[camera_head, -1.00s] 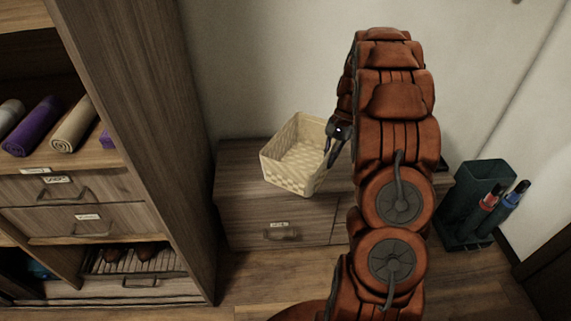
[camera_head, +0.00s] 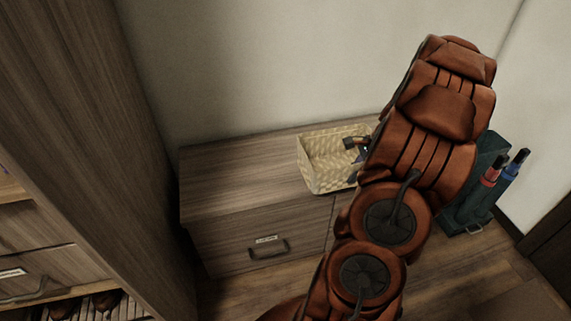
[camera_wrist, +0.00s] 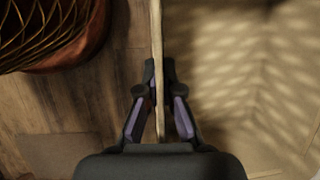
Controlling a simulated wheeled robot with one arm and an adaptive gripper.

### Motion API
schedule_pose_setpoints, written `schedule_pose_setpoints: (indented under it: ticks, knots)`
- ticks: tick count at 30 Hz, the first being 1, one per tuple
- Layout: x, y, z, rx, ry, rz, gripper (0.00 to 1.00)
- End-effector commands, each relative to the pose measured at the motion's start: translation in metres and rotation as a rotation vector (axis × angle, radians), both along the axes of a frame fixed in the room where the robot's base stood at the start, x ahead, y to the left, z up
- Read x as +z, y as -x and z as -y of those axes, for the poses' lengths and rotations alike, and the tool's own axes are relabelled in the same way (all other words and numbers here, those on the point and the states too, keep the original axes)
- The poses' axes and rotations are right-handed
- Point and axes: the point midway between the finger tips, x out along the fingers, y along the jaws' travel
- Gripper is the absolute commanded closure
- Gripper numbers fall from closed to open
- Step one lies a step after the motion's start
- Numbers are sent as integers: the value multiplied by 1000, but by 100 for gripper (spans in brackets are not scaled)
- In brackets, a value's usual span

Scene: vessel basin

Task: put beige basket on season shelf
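The beige basket (camera_head: 325,172) is a woven, open-topped box at the low wooden cabinet in the head view. It looks upright and empty; whether it rests on the cabinet top or hangs just above it I cannot tell. My gripper (camera_head: 360,149) is at its right side, partly hidden by my arm. In the wrist view my gripper (camera_wrist: 159,72) has one finger on each side of the thin wall of the basket (camera_wrist: 157,30), closed on it. A tall wooden shelf unit (camera_head: 75,130) stands at the left; no label naming the season shelf is readable.
The low cabinet (camera_head: 235,185) has a clear top left of the basket and a labelled drawer with a handle. A dark green stand (camera_head: 487,165) with umbrellas is on the right. The shelf unit's side panel forms a tall edge at the left.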

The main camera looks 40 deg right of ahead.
Motion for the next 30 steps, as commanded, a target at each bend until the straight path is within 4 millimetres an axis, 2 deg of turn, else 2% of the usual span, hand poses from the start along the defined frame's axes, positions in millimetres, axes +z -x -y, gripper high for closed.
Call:
schedule_pose_setpoints:
  ticks: [15, 18, 28, 30]
  knots:
    - [-12, -107, -23, 5, 2, 0, 100]
    - [-13, -122, -28, 4, 0, 0, 100]
    - [-15, -144, -33, 3, 0, 0, 100]
    - [-25, -145, -33, 2, -2, -2, 100]
